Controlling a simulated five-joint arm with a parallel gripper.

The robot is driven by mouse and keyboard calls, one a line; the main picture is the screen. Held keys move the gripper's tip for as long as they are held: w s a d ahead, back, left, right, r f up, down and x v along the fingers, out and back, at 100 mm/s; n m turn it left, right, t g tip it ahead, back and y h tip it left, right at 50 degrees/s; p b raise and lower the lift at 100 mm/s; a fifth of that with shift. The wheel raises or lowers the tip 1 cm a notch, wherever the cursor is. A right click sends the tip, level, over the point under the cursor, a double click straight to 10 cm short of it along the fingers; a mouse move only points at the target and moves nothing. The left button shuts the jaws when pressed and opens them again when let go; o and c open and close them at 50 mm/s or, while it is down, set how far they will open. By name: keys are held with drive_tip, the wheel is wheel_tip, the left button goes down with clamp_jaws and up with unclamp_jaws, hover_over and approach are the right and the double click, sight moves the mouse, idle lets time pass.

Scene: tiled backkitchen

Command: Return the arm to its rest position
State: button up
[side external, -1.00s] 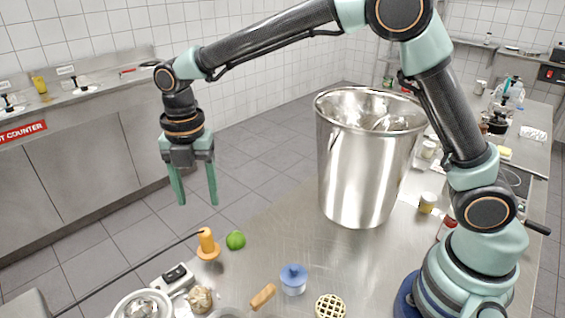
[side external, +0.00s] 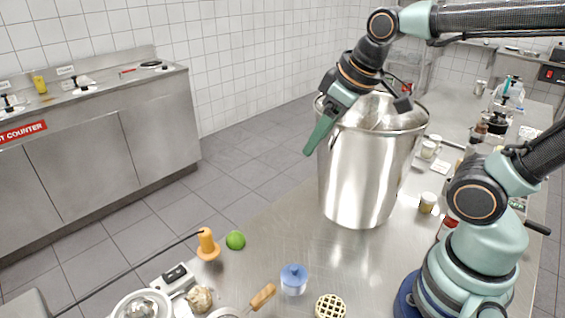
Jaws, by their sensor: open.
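My gripper (side external: 323,133) is raised in front of the upper left side of the tall steel pot, tilted with a green finger pointing down and left. It looks empty. The fingers are seen nearly edge-on, so the gap between them is hard to make out.
The steel pot (side external: 362,185) stands upright on the steel counter (side external: 325,243). Jars (side external: 427,203) stand right of the pot.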

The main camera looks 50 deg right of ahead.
drive_tip(key=m, duration=0.1)
drive_tip(key=s+d+m, duration=0.1)
drive_tip(key=shift+s+d+f+m+t, duration=0.1)
drive_tip(key=shift+s+f+m+t, duration=0.2)
drive_tip(key=shift+f, duration=0.05)
drive_tip(key=w+a+f+n+g, duration=0.1)
drive_tip(key=w+a+n+g, duration=0.2)
drive_tip(key=w+a+n, duration=1.1)
drive_tip(key=a+f+n+g, duration=0.2)
drive_tip(key=a+f+n, duration=0.4)
drive_tip(key=n, duration=0.6)
drive_tip(key=shift+w+f+n+g, duration=0.3)
drive_tip(key=shift+w+f+n, duration=0.1)
drive_tip(key=shift+f, duration=0.3)
drive_tip(key=shift+s+r, duration=0.1)
